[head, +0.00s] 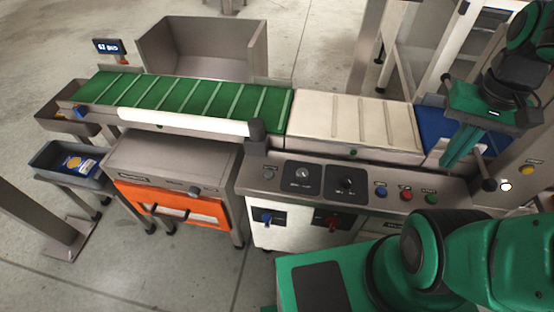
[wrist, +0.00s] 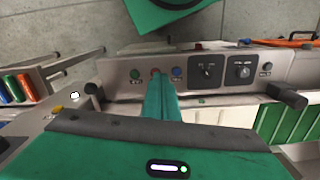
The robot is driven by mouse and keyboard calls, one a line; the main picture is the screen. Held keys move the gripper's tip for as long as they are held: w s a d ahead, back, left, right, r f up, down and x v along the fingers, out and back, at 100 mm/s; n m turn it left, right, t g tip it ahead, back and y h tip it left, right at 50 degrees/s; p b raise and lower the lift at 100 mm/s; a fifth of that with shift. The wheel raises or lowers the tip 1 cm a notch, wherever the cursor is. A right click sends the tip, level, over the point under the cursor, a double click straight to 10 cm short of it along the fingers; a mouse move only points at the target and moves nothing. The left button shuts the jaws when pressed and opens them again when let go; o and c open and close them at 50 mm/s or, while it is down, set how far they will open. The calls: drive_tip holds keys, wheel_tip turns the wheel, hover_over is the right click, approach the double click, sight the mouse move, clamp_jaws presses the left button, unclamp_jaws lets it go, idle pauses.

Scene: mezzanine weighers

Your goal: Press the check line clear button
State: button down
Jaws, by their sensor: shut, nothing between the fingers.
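A control panel (head: 330,190) carries a blue button (head: 381,190), a red button (head: 406,193) and a green button (head: 432,198) in a row. The wrist view shows the same row as green (wrist: 135,73), red (wrist: 155,72) and blue (wrist: 177,71). Their labels are too small to read, so I cannot tell which one is check line clear. My gripper (head: 447,163) is shut and empty, beyond the row near the belt's right end. In the wrist view its fingers (wrist: 160,80) overlap the lower edge of the red button; contact is not visible.
Two dials (head: 302,175) sit left of the buttons, with a blue switch (head: 267,217) and a red switch (head: 333,221) below. A black post (head: 257,135) rises beside the white belt (head: 350,120). A yellow button (head: 526,169) and a white one (head: 506,186) are at right.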

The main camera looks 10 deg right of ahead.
drive_tip(key=shift+w+a, duration=0.1)
drive_tip(key=w+a+f+n+h, duration=0.2)
drive_tip(key=w+n, duration=0.3)
drive_tip(key=w, duration=0.2)
drive_tip(key=n+t+h, duration=0.5)
drive_tip(key=n+t, duration=0.2)
drive_tip(key=n, duration=1.3)
hover_over(266, 175)
wheel_tip(266, 175, down, 10)
drive_tip(key=shift+f, duration=0.2)
drive_tip(key=shift+f, duration=4.4)
